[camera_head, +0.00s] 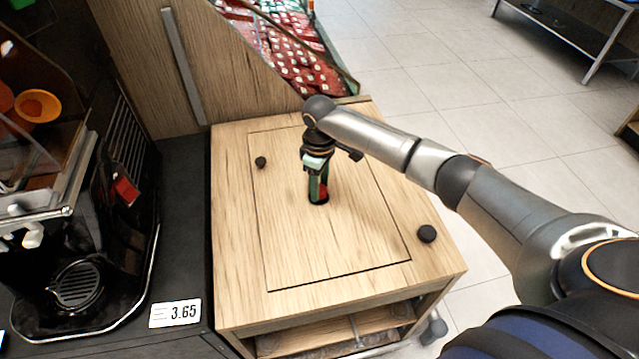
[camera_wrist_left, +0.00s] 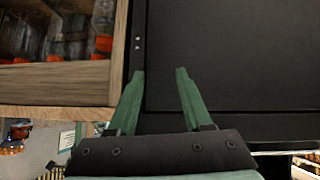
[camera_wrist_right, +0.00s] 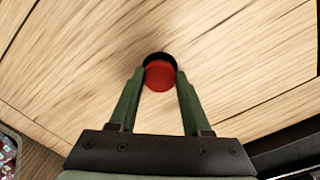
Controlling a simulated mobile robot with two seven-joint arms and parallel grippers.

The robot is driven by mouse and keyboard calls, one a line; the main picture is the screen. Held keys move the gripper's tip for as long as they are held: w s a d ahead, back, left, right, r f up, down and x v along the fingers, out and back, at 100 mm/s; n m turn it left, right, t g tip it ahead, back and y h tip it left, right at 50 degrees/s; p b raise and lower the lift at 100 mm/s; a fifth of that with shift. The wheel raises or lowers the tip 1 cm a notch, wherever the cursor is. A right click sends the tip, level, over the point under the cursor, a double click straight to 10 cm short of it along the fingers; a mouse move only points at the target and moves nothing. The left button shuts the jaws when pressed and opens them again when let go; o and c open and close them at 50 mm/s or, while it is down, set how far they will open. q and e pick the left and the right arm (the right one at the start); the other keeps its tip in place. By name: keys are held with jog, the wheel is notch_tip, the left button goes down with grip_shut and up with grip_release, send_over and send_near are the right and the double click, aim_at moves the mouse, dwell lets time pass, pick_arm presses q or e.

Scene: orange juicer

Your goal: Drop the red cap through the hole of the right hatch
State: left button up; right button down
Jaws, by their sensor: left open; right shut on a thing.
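The red cap (camera_wrist_right: 159,76) is between the fingertips of my right gripper (camera_wrist_right: 157,84), which is shut on it. In the head view the red cap (camera_head: 323,190) shows beside the fingers of my right gripper (camera_head: 318,190), low over the hatch. The right hatch (camera_head: 345,235) is a wooden panel in the cabinet top. Its dark round hole (camera_wrist_right: 158,57) shows partly behind the cap in the right wrist view; the cap covers much of it. I cannot tell whether the cap is inside the rim. My left gripper (camera_wrist_left: 160,75) is open and empty, facing a black panel.
Two black knobs (camera_head: 427,233) (camera_head: 260,162) stand on the cabinet top. A juicer machine (camera_head: 85,285) and a 3.65 price tag (camera_head: 175,312) are on the dark counter at left. A crate of red packages (camera_head: 285,50) is behind.

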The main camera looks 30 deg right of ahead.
jog(key=shift+p, duration=0.5)
dwell(0.4)
grip_release()
dwell(0.5)
dwell(0.8)
